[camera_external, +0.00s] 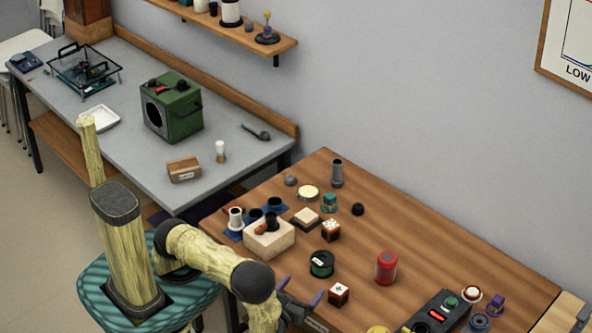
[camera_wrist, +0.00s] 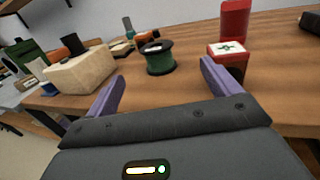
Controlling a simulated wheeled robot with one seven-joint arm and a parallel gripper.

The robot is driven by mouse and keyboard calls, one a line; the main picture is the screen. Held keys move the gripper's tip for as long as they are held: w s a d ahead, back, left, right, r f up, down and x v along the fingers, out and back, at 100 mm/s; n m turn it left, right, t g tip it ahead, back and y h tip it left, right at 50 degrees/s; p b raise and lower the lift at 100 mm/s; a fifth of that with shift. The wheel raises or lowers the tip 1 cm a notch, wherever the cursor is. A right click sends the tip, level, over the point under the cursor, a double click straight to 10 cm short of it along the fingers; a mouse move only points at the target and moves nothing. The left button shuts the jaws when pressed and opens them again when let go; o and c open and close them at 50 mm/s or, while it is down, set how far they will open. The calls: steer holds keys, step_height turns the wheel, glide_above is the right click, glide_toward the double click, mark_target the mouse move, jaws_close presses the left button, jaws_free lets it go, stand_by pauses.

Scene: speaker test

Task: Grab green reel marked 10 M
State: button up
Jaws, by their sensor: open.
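A green reel with black flanges (camera_external: 321,264) stands on the wooden table, near its front left part. It also shows in the wrist view (camera_wrist: 160,60), ahead of my fingers and between them in the picture. A mark reading 10 M cannot be read at this size. My gripper (camera_external: 300,291) is at the table's front edge, with its two purple fingers spread. In the wrist view my gripper (camera_wrist: 162,69) is empty, and the reel stands beyond the fingertips, apart from them.
A red-and-white topped dark cube (camera_external: 339,294) stands close to my right finger. A pale block (camera_external: 268,240) is left of the reel, and a red canister (camera_external: 386,268) is to its right. Small items stand behind. Bare wood (camera_external: 440,256) lies at the right.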

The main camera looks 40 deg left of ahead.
glide_toward(326, 254)
steer(key=x, duration=0.4)
steer(key=shift+w+d+r+p, duration=0.1)
steer(key=shift+w+d+p, duration=0.1)
steer(key=shift+w+p, duration=0.2)
steer(key=shift+w+a, duration=0.1)
steer(key=x, duration=0.5)
steer(key=shift+a, duration=0.3)
steer(key=shift+c, duration=0.2)
steer(key=c, duration=1.1)
